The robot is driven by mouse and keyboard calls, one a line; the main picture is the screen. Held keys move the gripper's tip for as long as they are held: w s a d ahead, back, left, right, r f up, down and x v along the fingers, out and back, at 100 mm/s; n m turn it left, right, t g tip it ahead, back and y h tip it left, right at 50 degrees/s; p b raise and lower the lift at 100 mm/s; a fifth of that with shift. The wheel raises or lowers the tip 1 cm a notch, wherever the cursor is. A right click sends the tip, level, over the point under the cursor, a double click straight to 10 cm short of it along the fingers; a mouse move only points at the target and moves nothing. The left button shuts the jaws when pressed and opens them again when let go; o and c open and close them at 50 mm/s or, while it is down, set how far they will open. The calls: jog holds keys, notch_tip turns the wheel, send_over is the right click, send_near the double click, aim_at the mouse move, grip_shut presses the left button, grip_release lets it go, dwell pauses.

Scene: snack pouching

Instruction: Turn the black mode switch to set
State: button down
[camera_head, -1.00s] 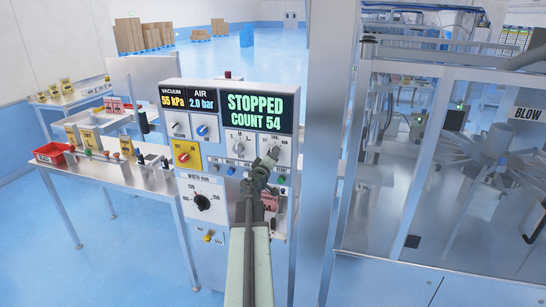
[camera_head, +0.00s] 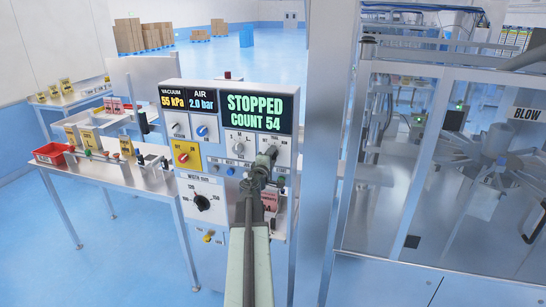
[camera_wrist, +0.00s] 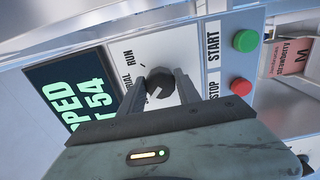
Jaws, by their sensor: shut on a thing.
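The black mode switch (camera_wrist: 159,80) is a round dark knob with a pale pointer line, on a light panel in the wrist view. The pointer slants to the picture's lower left.
Green START (camera_wrist: 245,41) and red STOP (camera_wrist: 241,86) buttons sit close to the right in the wrist view. The display (camera_head: 257,112) reads STOPPED, COUNT 54. A metal post (camera_head: 325,150) stands to the right.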

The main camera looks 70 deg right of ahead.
jog(key=shift+a, duration=0.1)
jog(key=c, duration=0.9)
grip_release()
jog(key=shift+w, duration=0.1)
jog(key=shift+o, duration=0.2)
jog(key=shift+a, duration=0.1)
jog(key=a, duration=0.7)
jog(key=shift+s+a, duration=0.25)
jog(key=shift+a, duration=0.05)
